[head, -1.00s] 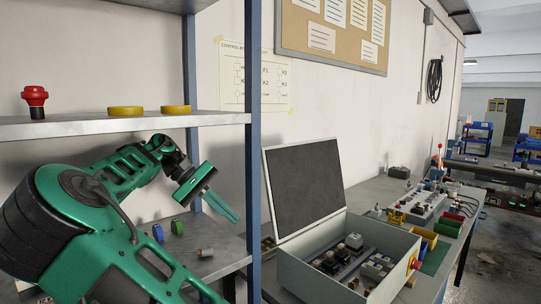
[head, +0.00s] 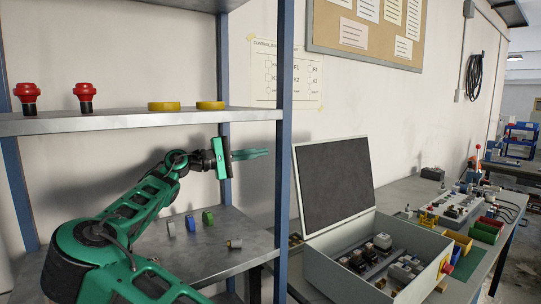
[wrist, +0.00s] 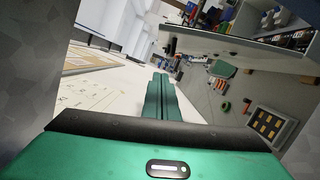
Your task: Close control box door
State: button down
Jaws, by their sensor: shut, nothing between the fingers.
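The control box (head: 350,275) is a grey case on the workbench at the lower right of the head view. Its door (head: 334,186) stands open, raised nearly upright at the back left, with a dark inner panel. Several components (head: 385,262) show inside the box. My gripper (head: 268,153) is shut and empty, pointing right between the shelves, left of the door and behind the blue rack post. In the wrist view its closed green fingers (wrist: 163,90) show in the middle. The door cannot be made out clearly there.
A blue rack post (head: 284,130) stands between my arm and the box. The upper shelf (head: 140,121) holds red buttons (head: 84,97) and yellow rings (head: 165,106). The lower shelf (head: 200,265) holds small parts. Bins (head: 456,244) and devices stand right of the box.

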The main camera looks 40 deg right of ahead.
aim_at(293, 148)
jog(key=shift+s+d+r, duration=0.25)
jog(key=shift+s+d, duration=0.95)
jog(key=shift+d, duration=0.2)
jog(key=shift+s+d+r, duration=0.2)
jog(key=shift+s+d, duration=1)
jog(key=shift+d, duration=0.2)
jog(key=shift+s+d+r, duration=0.25)
jog(key=shift+s+d, duration=0.95)
jog(key=shift+d, duration=0.2)
jog(key=shift+s, duration=0.1)
jog(key=s+r+m, duration=0.1)
jog(key=s+m, duration=0.2)
jog(key=s, duration=0.4)
jog(key=shift+a+r+y, duration=0.3)
jog(key=shift+a+r, duration=0.05)
jog(key=shift+a, duration=0.05)
